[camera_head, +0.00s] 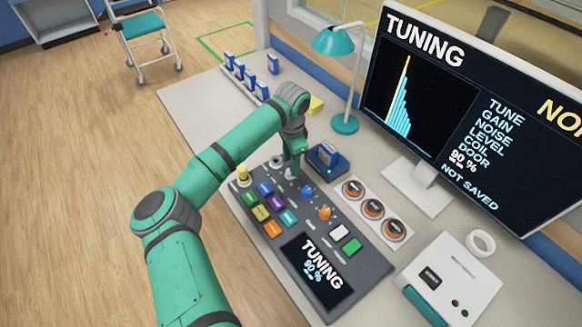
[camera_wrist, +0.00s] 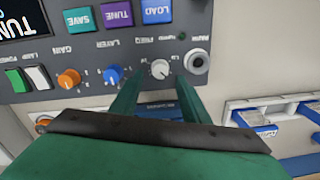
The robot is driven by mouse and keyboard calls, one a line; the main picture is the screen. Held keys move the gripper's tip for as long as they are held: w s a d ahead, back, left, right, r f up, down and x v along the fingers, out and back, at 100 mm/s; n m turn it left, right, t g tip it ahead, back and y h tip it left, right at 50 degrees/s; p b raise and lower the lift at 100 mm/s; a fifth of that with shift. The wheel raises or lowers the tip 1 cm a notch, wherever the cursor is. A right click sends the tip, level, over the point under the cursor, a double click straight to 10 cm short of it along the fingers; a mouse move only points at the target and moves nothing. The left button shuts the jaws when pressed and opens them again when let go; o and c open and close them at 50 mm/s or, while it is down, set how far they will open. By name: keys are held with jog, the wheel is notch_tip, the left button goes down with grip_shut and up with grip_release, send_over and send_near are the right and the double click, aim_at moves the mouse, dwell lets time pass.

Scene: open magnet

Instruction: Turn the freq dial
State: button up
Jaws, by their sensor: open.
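The freq dial appears to be the white-grey knob (camera_wrist: 159,69) on the dark console, though its small label is hard to read. It stands between and just beyond my gripper's fingertips in the wrist view. My gripper (camera_wrist: 157,84) is open, with one finger towards each side of the knob, and I cannot tell whether either touches it. In the head view, my gripper (camera_head: 291,166) points down over the top end of the console (camera_head: 371,277), partly hiding the knob. The console screen reads TUNING 90 %.
A blue knob (camera_head: 307,192) and an orange knob (camera_head: 324,212) stand close by in the same row. A blue device (camera_head: 326,158) is right of my gripper. A teal lamp (camera_head: 345,124) and a monitor (camera_head: 465,110) showing TUNING and NOT SAVED stand behind.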

notch_tip(320, 180, up, 6)
jog(key=shift+s+r, duration=0.15)
jog(key=shift+r, duration=0.1)
dwell(0.5)
